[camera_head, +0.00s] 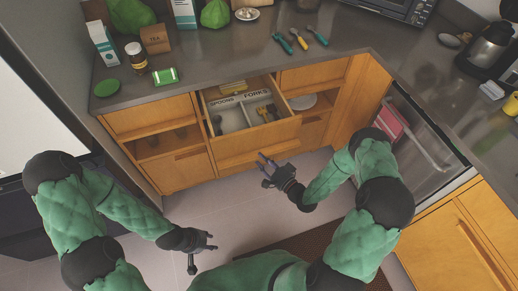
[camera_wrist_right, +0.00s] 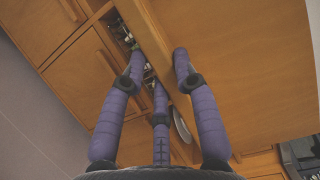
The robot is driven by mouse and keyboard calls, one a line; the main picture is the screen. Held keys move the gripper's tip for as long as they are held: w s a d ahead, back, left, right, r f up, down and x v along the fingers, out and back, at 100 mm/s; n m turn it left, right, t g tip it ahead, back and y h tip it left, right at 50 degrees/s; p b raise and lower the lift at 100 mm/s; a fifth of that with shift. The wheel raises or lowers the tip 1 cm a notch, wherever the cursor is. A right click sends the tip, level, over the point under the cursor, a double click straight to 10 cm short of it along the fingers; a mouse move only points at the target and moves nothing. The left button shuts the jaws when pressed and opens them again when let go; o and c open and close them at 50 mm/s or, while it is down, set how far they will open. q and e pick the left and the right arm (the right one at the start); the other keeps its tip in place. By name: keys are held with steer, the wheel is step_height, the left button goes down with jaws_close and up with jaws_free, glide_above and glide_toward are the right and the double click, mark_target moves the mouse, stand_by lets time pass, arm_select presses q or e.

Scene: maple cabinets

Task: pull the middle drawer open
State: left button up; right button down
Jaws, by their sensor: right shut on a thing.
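The middle drawer (camera_head: 252,138) stands pulled out of the maple cabinet, with its inside showing from above. It has a divided tray (camera_head: 233,118) with spoon and fork labels at the back and some utensils. A long wooden handle (camera_head: 238,158) runs along its front. My right gripper (camera_head: 266,168) is at this front, shut on the drawer handle. In the right wrist view its purple fingers (camera_wrist_right: 160,62) straddle a wooden bar; the exact contact is hard to make out. My left gripper (camera_head: 203,252) is open and empty, low over the floor, apart from the cabinet.
The counter (camera_head: 220,55) above holds a jar (camera_head: 136,57), cartons, a tea box (camera_head: 155,40), green items and several tools (camera_head: 300,40). An open dishwasher-like bay with a pink item (camera_head: 390,118) is at the right. The floor (camera_head: 215,198) before the drawer is clear.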

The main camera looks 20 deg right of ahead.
steer(key=shift+s+d, duration=0.1)
steer(key=shift+s, duration=2.45)
steer(key=c, duration=0.9)
jaws_free()
steer(key=shift+c, duration=0.2)
steer(key=shift+d, duration=0.1)
steer(key=v, duration=1.2)
steer(key=shift+w, duration=0.1)
